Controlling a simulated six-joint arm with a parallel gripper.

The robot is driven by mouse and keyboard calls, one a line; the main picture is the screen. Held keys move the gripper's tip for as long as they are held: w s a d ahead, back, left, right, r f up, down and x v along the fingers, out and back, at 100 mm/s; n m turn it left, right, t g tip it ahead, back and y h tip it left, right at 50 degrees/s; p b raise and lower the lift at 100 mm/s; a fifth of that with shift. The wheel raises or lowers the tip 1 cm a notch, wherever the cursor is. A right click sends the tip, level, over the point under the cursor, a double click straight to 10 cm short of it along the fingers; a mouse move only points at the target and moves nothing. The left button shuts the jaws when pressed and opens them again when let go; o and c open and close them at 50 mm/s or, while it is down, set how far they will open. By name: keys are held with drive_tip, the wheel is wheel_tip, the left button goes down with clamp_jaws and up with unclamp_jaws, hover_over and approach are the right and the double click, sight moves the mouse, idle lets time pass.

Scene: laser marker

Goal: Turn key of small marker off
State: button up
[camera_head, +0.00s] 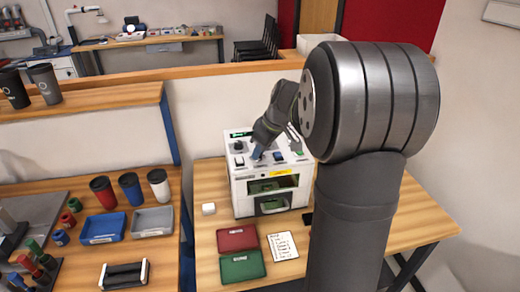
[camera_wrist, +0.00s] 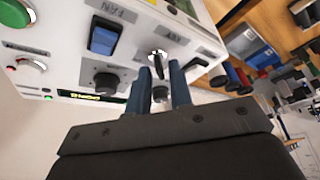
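The small marker (camera_head: 239,193) is a white box-shaped machine on the wooden table, with knobs and switches on its top panel. In the wrist view its panel (camera_wrist: 75,47) fills the upper left. A silver key switch (camera_wrist: 158,60) shows there, just beyond my fingertips. My gripper (camera_wrist: 161,69) has two blue fingers with a visible gap between them. In the head view my gripper (camera_head: 257,153) is low over the top panel, and my arm hides part of the machine's right side.
A red tray (camera_head: 237,239), a green tray (camera_head: 242,266) and a paper sheet (camera_head: 283,246) lie before the machine. A small white block (camera_head: 208,209) is at its left. A blue rocker switch (camera_wrist: 103,40) and a black knob (camera_wrist: 106,80) are near the fingers.

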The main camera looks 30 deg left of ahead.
drive_tip(key=shift+o, duration=0.5)
drive_tip(key=shift+r, duration=0.1)
drive_tip(key=shift+d+r, duration=0.1)
drive_tip(key=shift+r, duration=0.15)
drive_tip(key=v, duration=1.6)
drive_tip(key=shift+d+r, duration=0.25)
drive_tip(key=shift+r, duration=0.1)
drive_tip(key=shift+f, duration=0.1)
drive_tip(key=x, duration=1.7)
drive_tip(key=shift+a+f, duration=0.15)
